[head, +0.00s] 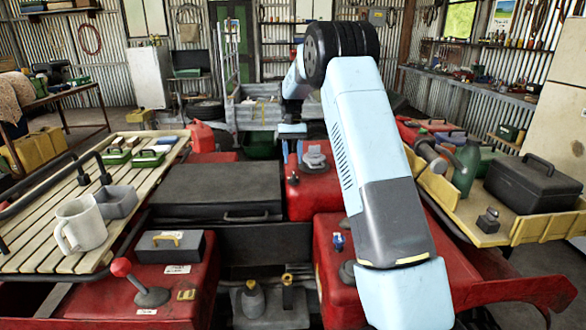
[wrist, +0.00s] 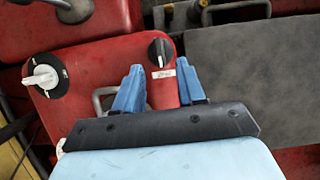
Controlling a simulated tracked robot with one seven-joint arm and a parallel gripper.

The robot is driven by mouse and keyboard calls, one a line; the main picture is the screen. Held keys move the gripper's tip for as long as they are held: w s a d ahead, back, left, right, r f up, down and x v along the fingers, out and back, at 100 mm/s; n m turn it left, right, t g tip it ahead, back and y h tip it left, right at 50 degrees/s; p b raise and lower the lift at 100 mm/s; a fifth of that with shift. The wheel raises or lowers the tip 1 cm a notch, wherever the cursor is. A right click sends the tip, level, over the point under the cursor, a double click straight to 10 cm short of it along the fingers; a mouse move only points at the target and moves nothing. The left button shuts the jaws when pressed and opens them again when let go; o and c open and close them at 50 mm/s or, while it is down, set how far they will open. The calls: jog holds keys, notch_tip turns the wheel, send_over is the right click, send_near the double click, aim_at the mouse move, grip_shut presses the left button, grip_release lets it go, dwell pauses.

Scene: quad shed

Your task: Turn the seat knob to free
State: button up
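Two knobs show on the red bodywork in the wrist view. A black knob (wrist: 160,52) with a pale pointer line has a small white label just below it, too small to read. A white knob (wrist: 42,77) sits on a black dial at the left; it also shows in the head view (head: 314,157). I cannot tell from the label which is the seat knob. My gripper (wrist: 158,72) is open, with its blue fingers apart and nothing between them; the black knob appears between and beyond the fingertips. In the head view my gripper (head: 291,152) hangs over the red panel.
A grey metal handle (wrist: 105,98) stands beside the left finger. A dark seat or box lid (head: 215,188) lies left of my gripper. The slatted rack (head: 50,205) holds a mug (head: 80,226). A yellow tray (head: 470,225) with a black toolbox (head: 533,185) is at the right.

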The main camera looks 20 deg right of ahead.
jog(key=v, duration=0.8)
jog(key=shift+w+r, duration=0.15)
jog(key=shift+r, duration=0.05)
jog(key=s+r+t, duration=0.3)
jog(key=s+r, duration=0.4)
jog(key=s, duration=0.5)
jog(key=s+r+t, duration=0.2)
jog(key=s+r, duration=0.5)
jog(key=s, duration=0.4)
jog(key=s+f+n+t, duration=0.1)
jog(key=s+f+t, duration=0.1)
jog(key=s, duration=1)
jog(key=s+a+f+n+t, duration=0.1)
jog(key=s+f+t, duration=0.2)
jog(key=s, duration=1)
jog(key=shift+a+f+h, duration=0.25)
jog(key=shift+f+h, duration=0.15)
jog(key=shift+f, duration=0.4)
